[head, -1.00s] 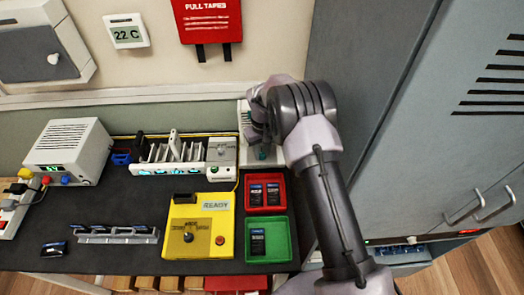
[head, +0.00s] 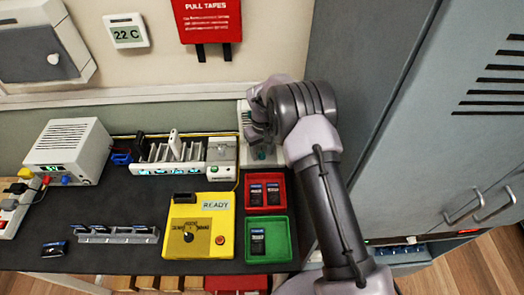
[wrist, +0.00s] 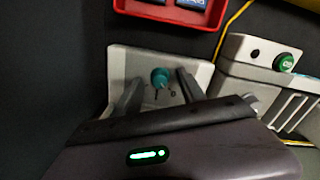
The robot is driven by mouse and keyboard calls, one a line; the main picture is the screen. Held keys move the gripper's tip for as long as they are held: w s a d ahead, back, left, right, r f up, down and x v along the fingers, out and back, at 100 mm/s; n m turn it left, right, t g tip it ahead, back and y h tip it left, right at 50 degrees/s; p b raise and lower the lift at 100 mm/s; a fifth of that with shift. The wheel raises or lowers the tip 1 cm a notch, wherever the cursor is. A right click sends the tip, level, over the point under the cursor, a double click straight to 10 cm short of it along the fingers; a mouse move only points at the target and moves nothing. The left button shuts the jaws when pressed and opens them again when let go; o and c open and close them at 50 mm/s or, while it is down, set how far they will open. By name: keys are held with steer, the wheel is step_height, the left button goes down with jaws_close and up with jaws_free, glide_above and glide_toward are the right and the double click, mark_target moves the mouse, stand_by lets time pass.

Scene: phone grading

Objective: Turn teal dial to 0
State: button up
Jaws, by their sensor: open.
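The teal dial (wrist: 160,78) sits on the face of a pale box (wrist: 120,68) in the wrist view. A small dark stroke and a 0 are marked on the face near the dial. Which mark the dial points at is not clear. My gripper (wrist: 160,84) is open, with one finger on each side of the dial and gaps visible between. In the head view, my gripper and wrist cover most of the pale box (head: 243,112). A bit of the teal dial (head: 262,154) shows below them.
A red tray (head: 248,203) and a green tray (head: 286,252) with phones lie in front of the box. A rack with a green-button unit (head: 222,151) stands close on its left. A yellow tester (head: 176,218) is farther forward. A grey cabinet (head: 355,120) stands at right.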

mark_target(262, 153)
step_height(262, 153, up, 17)
steer(key=p, duration=0.4)
steer(key=shift+r, duration=0.2)
